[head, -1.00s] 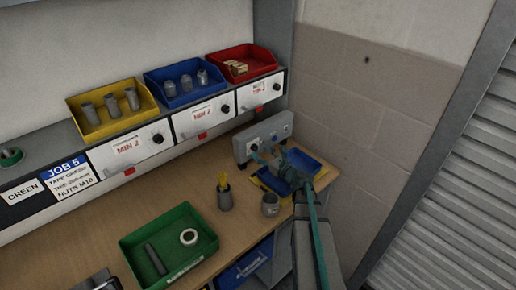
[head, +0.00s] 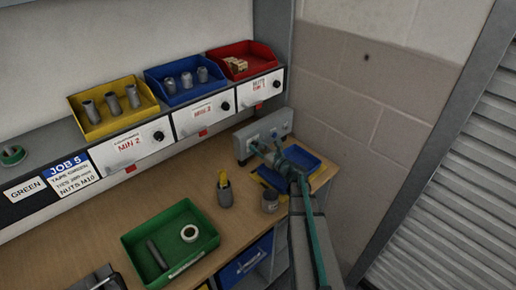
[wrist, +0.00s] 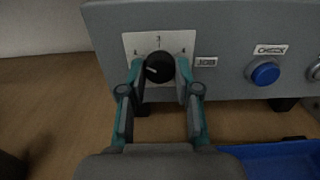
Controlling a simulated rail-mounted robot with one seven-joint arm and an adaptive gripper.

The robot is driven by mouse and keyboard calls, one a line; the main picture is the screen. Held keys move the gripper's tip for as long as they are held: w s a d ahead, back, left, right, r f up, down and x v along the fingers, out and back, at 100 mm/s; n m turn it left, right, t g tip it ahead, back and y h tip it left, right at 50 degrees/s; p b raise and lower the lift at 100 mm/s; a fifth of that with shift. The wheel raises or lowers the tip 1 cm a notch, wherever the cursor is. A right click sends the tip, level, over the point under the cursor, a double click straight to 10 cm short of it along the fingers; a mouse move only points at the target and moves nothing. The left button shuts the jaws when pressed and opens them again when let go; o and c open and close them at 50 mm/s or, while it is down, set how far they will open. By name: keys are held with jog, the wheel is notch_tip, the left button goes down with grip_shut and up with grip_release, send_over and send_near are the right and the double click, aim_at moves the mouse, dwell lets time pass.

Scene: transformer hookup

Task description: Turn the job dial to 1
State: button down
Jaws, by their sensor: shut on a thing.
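The job dial (wrist: 159,67) is a round black knob on a white plate with numbers, on the front of a grey control box (wrist: 225,50), left of a JOB label (wrist: 206,62). A 3 shows above it; the side marks are hard to read. A pale mark on the knob points to the lower left. My gripper (wrist: 160,75) is shut on the dial, one finger on each side. In the head view the grey box (head: 264,132) stands at the back right of the bench, and my gripper (head: 256,149) reaches its front. The dial is hidden there.
A blue CHECK button (wrist: 264,73) is right of the dial. A blue tray (head: 302,158) lies in front of the box, below my arm. A grey cup (head: 270,202) and a holder with yellow items (head: 225,193) stand nearby. A green tray (head: 137,240) is farther left.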

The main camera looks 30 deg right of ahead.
jog(key=shift+f+b, duration=0.1)
jog(key=shift+b, duration=0.55)
jog(key=n+b, duration=0.4)
jog(key=b, duration=0.5)
jog(key=n+b, duration=0.5)
jog(key=b, duration=0.4)
jog(key=shift+f+n, duration=0.2)
jog(key=shift+n, duration=0.1)
jog(key=n+b, duration=0.2)
jog(key=b, duration=0.1)
jog(key=shift+r, duration=0.25)
jog(key=shift+r+n+b, duration=0.15)
jog(key=shift+n+b, duration=0.15)
jog(key=shift+b, duration=0.1)
jog(key=c, duration=0.8)
grip_release()
